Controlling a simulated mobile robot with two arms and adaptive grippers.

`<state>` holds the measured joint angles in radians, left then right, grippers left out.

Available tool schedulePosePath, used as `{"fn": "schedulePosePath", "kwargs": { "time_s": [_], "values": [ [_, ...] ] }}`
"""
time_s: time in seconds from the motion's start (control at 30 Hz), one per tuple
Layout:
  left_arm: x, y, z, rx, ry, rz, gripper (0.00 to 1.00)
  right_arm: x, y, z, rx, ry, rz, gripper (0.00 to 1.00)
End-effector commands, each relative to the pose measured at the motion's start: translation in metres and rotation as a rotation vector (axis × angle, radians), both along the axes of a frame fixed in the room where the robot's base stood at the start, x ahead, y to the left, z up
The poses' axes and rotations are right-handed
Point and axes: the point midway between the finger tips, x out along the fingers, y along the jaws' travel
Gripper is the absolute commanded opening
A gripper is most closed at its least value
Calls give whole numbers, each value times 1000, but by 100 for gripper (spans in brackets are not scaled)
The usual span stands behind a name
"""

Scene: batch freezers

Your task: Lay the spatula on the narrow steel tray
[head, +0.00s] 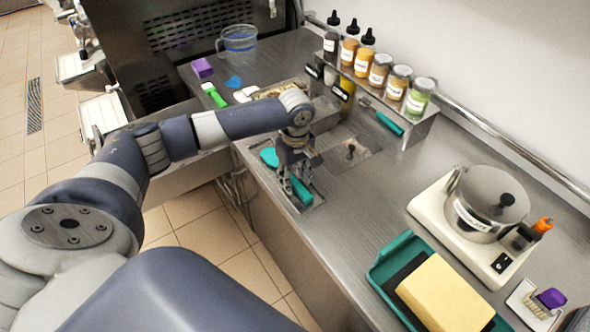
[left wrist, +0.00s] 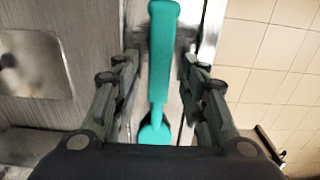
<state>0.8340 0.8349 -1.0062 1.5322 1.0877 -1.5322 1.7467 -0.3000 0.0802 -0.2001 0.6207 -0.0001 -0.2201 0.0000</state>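The teal spatula (head: 301,192) lies on the narrow steel tray (head: 318,200) by the counter's front edge. Its rounded head (head: 269,157) points to the back left, and the gripper hides its middle part in the head view. In the left wrist view the spatula (left wrist: 163,55) runs lengthwise between the fingers. My left gripper (head: 292,182) is low over the tray, pointing down. Its fingers stand open on either side of the spatula, with gaps visible. Whether the fingers touch the tray I cannot tell. My right gripper is not in view.
Another teal-handled tool (head: 389,123) lies by the raised shelf of bottles and jars (head: 425,125). A recessed steel lid (head: 350,152) is right of the tray. A teal tray (head: 378,272) with a yellow block and a white pot appliance (head: 480,215) stand further right. Counter between is clear.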

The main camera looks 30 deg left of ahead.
Motion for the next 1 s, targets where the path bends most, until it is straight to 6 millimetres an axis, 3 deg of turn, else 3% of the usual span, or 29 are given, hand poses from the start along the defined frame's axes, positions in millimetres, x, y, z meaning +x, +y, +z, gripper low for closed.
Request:
{"fn": "schedulePosePath", "kwargs": {
  "time_s": [0.17, 0.4, 0.6, 1.0],
  "values": [
    [1, 0, 23, 0, -6, 0, 40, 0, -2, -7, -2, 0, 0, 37],
    [1, -1, 75, -1, -6, 0, 40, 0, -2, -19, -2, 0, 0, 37],
    [1, -2, 107, -1, -3, 1, 40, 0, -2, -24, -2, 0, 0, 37],
    [0, -2, 119, 0, -1, 1, 40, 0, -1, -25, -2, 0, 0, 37]
  ]
}}
